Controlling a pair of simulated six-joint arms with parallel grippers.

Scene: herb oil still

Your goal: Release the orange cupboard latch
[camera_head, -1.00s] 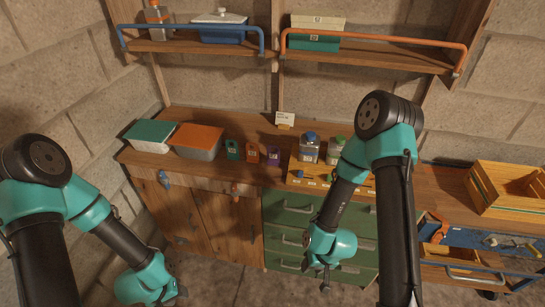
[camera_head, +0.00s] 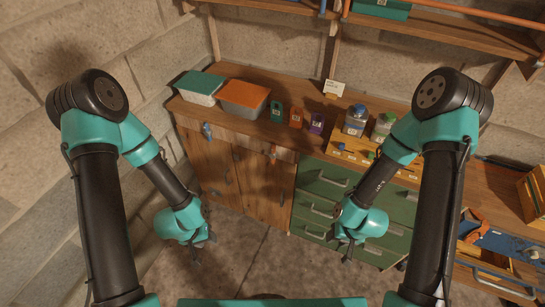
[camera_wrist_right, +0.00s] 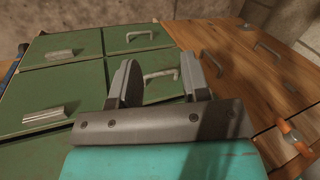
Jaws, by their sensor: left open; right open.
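The orange latch (camera_head: 273,153) is on the upper right part of the wooden cupboard (camera_head: 222,172), below the worktop edge. It also shows in the right wrist view (camera_wrist_right: 294,138) at the lower right edge. A blue latch (camera_head: 207,131) is on the cupboard's upper left. My left gripper (camera_head: 200,245) is open and empty, low in front of the cupboard. My right gripper (camera_head: 345,252) is open and empty in front of the green drawers; its two fingers (camera_wrist_right: 160,80) show in the right wrist view. Neither gripper touches a latch.
Green drawers (camera_head: 325,178) with metal handles stand right of the cupboard. On the worktop are a teal-lidded box (camera_head: 200,88), an orange-lidded box (camera_head: 243,97), small coloured tags and jars (camera_head: 355,120). The floor (camera_head: 240,260) before the cupboard is clear.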

